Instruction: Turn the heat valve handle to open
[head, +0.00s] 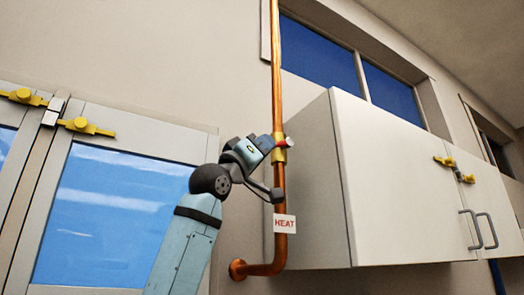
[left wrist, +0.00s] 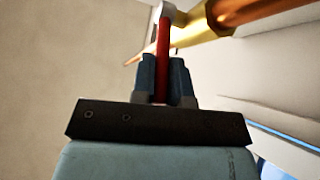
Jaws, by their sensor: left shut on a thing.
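The heat valve is a brass body (head: 279,150) on a vertical copper pipe (head: 277,85), above a white tag reading HEAT (head: 285,223). In the left wrist view the red handle (left wrist: 163,45) runs between the two fingers, and the brass valve body (left wrist: 238,12) is at the upper right. My left gripper (head: 270,143) is shut on the handle; it also shows in the left wrist view (left wrist: 163,75). The gripper hides part of the handle. My right gripper is not in view.
A white wall cabinet (head: 400,185) with yellow latches stands close to the right of the pipe. A framed window or door (head: 110,215) with yellow latches is at the left. The pipe bends into the wall at a copper flange (head: 238,269). Bare wall lies above the arm.

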